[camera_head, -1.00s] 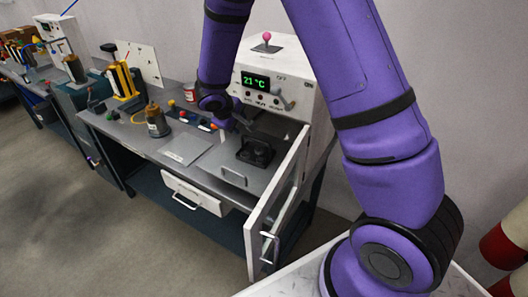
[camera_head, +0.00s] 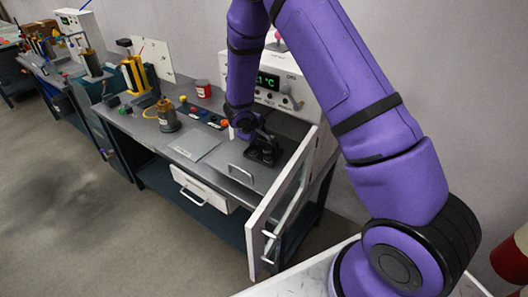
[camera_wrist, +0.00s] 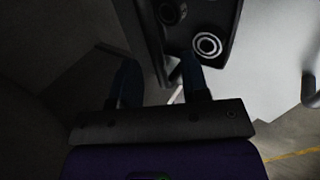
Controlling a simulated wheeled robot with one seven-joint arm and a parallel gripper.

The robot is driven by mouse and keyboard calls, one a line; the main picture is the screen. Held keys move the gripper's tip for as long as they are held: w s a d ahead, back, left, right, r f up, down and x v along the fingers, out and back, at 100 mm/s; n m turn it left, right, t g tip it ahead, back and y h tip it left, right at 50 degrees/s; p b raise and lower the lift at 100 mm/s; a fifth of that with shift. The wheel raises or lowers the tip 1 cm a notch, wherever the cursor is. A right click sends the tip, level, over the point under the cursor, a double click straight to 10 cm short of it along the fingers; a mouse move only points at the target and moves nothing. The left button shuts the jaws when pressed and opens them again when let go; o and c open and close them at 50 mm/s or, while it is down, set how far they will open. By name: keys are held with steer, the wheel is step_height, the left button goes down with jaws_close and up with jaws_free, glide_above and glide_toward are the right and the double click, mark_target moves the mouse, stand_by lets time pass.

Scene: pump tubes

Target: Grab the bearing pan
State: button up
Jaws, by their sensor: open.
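The bearing pan (camera_head: 265,157) is a small black tray on the grey pull-out surface in front of the oven. It also shows in the wrist view (camera_wrist: 227,30), at the top, with a pale bearing ring and a second, darker one inside. My gripper (camera_head: 250,135) is at the pan's far left side, and my wrist hides part of it. In the wrist view my gripper (camera_wrist: 161,75) has its two dark fingers apart. The pan's left wall appears between them, and the right finger overlaps the pan's lower edge. I cannot tell if they touch.
The oven (camera_head: 290,85) stands behind the pan. Its open white door (camera_head: 283,195) sticks out at the right. A brass pot (camera_head: 167,115), a red can (camera_head: 203,88) and coloured buttons (camera_head: 205,115) are on the bench to the left. A drawer (camera_head: 200,190) stands open below.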

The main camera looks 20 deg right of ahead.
steer(key=shift+x, duration=1)
jaws_close()
